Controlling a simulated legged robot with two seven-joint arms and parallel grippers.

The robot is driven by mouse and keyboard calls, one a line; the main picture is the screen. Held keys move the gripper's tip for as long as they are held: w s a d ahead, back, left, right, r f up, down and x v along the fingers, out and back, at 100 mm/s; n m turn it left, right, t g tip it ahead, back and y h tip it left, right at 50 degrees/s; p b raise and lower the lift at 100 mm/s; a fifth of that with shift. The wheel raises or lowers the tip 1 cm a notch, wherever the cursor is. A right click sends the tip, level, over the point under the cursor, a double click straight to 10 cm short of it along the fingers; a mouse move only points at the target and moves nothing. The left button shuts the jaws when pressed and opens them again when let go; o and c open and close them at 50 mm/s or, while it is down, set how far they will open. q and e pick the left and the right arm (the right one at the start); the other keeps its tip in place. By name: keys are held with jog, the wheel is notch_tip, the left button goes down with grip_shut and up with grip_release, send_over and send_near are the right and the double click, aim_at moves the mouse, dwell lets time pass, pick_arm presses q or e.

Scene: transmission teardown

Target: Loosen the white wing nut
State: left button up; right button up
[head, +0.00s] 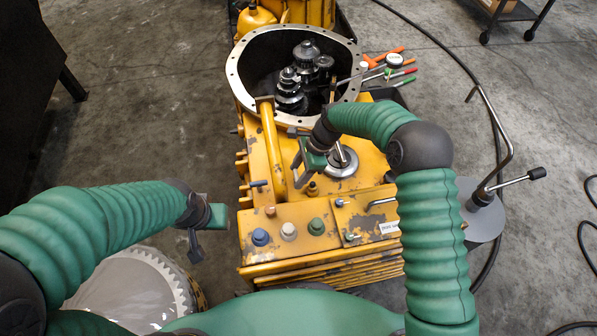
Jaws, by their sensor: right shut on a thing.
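A small white cap-like nut (289,231) sits on the front top of the yellow transmission housing (295,212), between a blue one (260,237) and a green one (316,226). Its wings cannot be made out at this size. My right gripper (301,172) is over the middle of the housing, farther back than the white nut and apart from it. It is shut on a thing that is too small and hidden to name. My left gripper (197,240) hangs left of the housing, away from the nuts; its jaw gap cannot be made out.
An open round bell housing (237,75) with dark gears (290,92) stands at the back. Hand tools (388,62) lie right of it. A grey round plate with a lever (482,215) is at right. A toothed ring (178,285) is at lower left.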

jog(key=shift+w+r+n+g+p, duration=0.2)
jog(key=shift+n+g+p, duration=0.2)
jog(key=shift+n+p, duration=1.1)
jog(key=shift+p, duration=0.2)
jog(key=shift+a+f+n+g+h, duration=0.15)
jog(key=shift+n+g+h, duration=0.25)
jog(key=shift+n, duration=0.5)
jog(key=shift+w+f+n+g+h, duration=0.15)
jog(key=shift+n+g+h, duration=0.15)
jog(key=shift+n, duration=0.9)
jog(key=shift+n+g+h+b, duration=0.3)
jog(key=shift+n+h+b, duration=0.2)
jog(key=shift+n+b, duration=0.8)
jog(key=shift+n, duration=0.3)
jog(key=shift+r, duration=0.2)
jog(key=o, duration=1.4)
jog(key=shift+f, duration=0.1)
